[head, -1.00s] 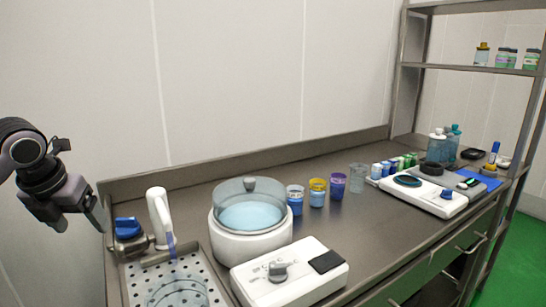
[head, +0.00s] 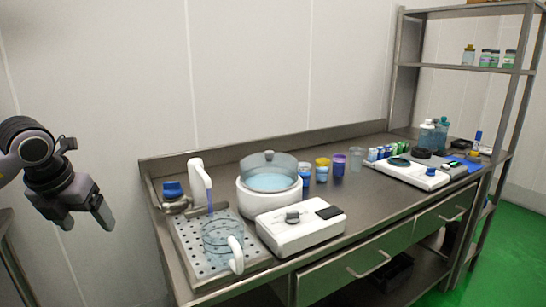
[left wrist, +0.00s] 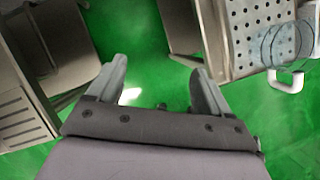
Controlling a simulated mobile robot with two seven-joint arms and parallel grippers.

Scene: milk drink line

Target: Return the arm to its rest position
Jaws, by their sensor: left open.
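My left gripper (head: 88,218) hangs at the left of the head view, in the air left of the steel counter (head: 330,225) and apart from it. In the left wrist view its two fingers (left wrist: 160,88) are spread, with only green floor between them, and nothing is held. My right gripper is in neither view.
A clear jug (head: 222,240) with a white handle stands on the perforated drain tray (head: 190,250) by the tap (head: 202,178). A white lidded pot (head: 270,200), a white control unit (head: 300,230) and several cups stand farther right. Green floor (left wrist: 150,40) lies below the gripper.

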